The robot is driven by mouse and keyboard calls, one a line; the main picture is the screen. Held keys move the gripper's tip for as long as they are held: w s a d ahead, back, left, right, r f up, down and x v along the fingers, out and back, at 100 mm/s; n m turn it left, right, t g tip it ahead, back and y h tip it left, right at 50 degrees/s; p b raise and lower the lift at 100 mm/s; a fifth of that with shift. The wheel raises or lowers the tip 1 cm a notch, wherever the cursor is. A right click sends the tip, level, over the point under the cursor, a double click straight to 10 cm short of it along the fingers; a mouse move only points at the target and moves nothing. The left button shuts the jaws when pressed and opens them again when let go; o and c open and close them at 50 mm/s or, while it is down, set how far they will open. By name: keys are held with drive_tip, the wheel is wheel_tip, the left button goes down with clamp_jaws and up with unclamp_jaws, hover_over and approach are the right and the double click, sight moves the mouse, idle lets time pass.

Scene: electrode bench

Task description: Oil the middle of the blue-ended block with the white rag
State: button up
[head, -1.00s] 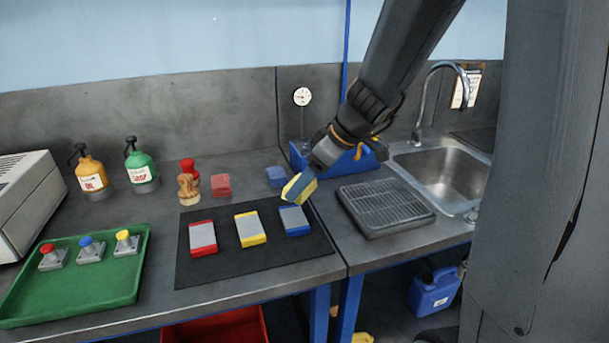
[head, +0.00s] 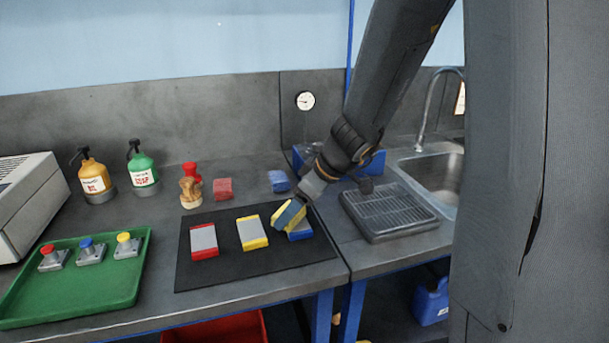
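The blue-ended block (head: 301,235) lies at the right of the black mat (head: 240,275), beside two similar blocks. Its grey middle is mostly hidden. My gripper (head: 298,204) points down and left over this block. It is shut on a yellow and blue-grey pad (head: 284,214), which hides the block's upper part. I cannot tell whether the pad touches the block. No white rag can be made out.
A red-ended block (head: 203,241) and a yellow-ended block (head: 252,232) lie to the left. Behind are a red pad (head: 222,188), a blue pad (head: 279,181) and a wooden-handled brush (head: 190,191). A green tray (head: 75,293) holds several buttons. A drain rack (head: 390,212) stands right.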

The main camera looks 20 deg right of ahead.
sight(304, 211)
drive_tip(key=shift+a+p, duration=0.3)
drive_tip(key=shift+a, duration=0.05)
drive_tip(key=shift+r+p, duration=0.15)
drive_tip(key=shift+p, duration=0.25)
drive_tip(key=shift+d+p, duration=1)
drive_tip(key=shift+d, duration=1.05)
drive_tip(key=shift+s+d+p, duration=0.1)
drive_tip(key=shift+p, duration=0.25)
drive_tip(key=shift+a+f+b, duration=0.25)
drive_tip(key=shift+a+b, duration=0.3)
drive_tip(key=shift+a, duration=0.4)
drive_tip(key=shift+a+b, duration=0.65)
drive_tip(key=shift+a, duration=0.5)
drive_tip(key=shift+b, duration=0.45)
drive_tip(key=shift+d+r+b, duration=0.1)
drive_tip(key=shift+d+b, duration=0.8)
drive_tip(key=shift+d, duration=1.25)
wheel_tip(304, 211, up, 3)
drive_tip(key=shift+a+r+p, duration=0.15)
drive_tip(key=shift+r+p, duration=0.05)
drive_tip(key=shift+p, duration=0.6)
drive_tip(key=shift+r+p, duration=1.25)
drive_tip(key=shift+r, duration=1.1)
